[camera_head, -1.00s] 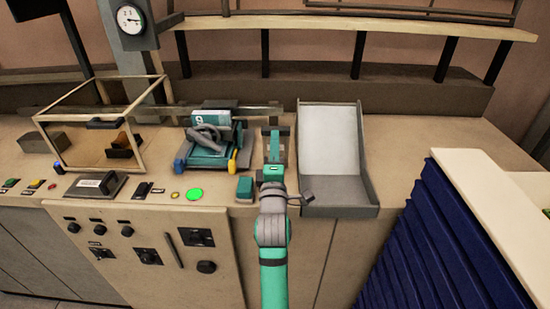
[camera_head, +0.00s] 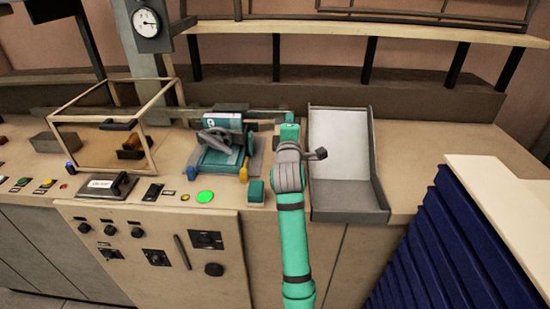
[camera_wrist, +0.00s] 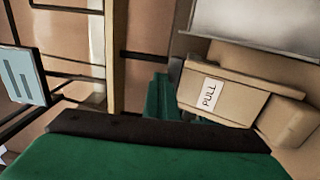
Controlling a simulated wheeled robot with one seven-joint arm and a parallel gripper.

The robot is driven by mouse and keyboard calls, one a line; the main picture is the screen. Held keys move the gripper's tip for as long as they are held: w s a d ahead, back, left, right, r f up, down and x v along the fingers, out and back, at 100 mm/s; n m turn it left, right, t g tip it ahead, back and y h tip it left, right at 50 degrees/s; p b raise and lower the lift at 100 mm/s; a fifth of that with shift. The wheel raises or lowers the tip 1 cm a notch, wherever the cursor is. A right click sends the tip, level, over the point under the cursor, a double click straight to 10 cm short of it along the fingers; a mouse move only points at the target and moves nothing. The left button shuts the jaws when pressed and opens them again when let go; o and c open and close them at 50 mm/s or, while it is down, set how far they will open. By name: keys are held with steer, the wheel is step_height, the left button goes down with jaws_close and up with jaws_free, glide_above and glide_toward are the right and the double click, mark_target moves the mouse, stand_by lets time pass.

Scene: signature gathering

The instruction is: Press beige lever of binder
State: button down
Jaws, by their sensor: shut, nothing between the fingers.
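In the wrist view, a beige lever-like block (camera_wrist: 225,92) with a white "PULL" label sits at the right, slightly tilted. My gripper (camera_wrist: 160,97) is shut and empty, with its teal fingers just left of the block; I cannot tell whether they touch it. In the head view, my gripper (camera_head: 289,131) is over the counter, between the teal and grey machine and the grey tray. My arm hides most of what lies behind it there, and the lever is not clearly seen. I cannot tell which part is the binder's body.
The teal and grey machine (camera_head: 220,150) stands left of my gripper, and a small teal block (camera_head: 256,192) near the front edge. The grey tray (camera_head: 350,200) is close on the right. A frame box (camera_head: 100,145) is farther left. A blue ribbed unit (camera_head: 440,240) stands at right.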

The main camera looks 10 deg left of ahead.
steer(key=shift+w+a+f, duration=0.15)
steer(key=shift+w+a, duration=0.05)
steer(key=shift+w, duration=0.35)
